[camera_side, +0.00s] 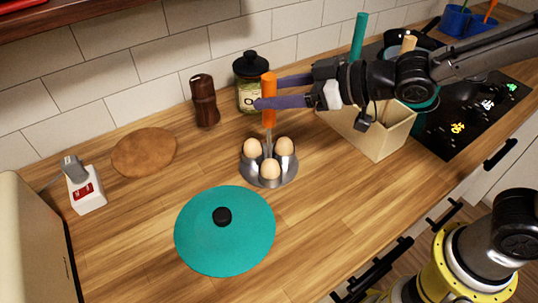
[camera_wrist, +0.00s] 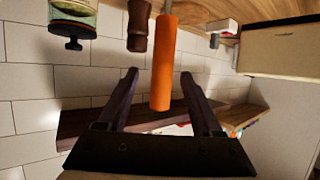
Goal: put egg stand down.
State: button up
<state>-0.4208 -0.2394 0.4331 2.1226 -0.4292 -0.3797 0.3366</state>
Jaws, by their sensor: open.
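The egg stand (camera_side: 267,182) is a round metal base with an upright orange handle (camera_side: 269,112). It stands upright on the wooden counter and holds three eggs (camera_side: 270,169). My gripper (camera_side: 266,92) is open, reaching in from the right at handle height, with one finger on each side of the handle. In the wrist view the orange handle (camera_wrist: 163,60) shows between the two open fingers (camera_wrist: 159,76), with a gap on both sides. The base and eggs are not visible in the wrist view.
A teal lid (camera_side: 225,250) lies in front of the stand. A brown mill (camera_side: 204,101) and a jar (camera_side: 247,93) stand behind. A beige container (camera_side: 384,137) stands to the right, near the stove (camera_side: 475,112). A brown board (camera_side: 144,152) and a power strip (camera_side: 84,190) are left.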

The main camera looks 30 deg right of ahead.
jog(key=x, duration=0.4)
jog(key=shift+w+a+r, duration=0.1)
jog(key=shift+w+a, duration=0.05)
jog(key=shift+a, duration=0.05)
grip_shut()
dwell(1.1)
jog(key=shift+r, duration=0.15)
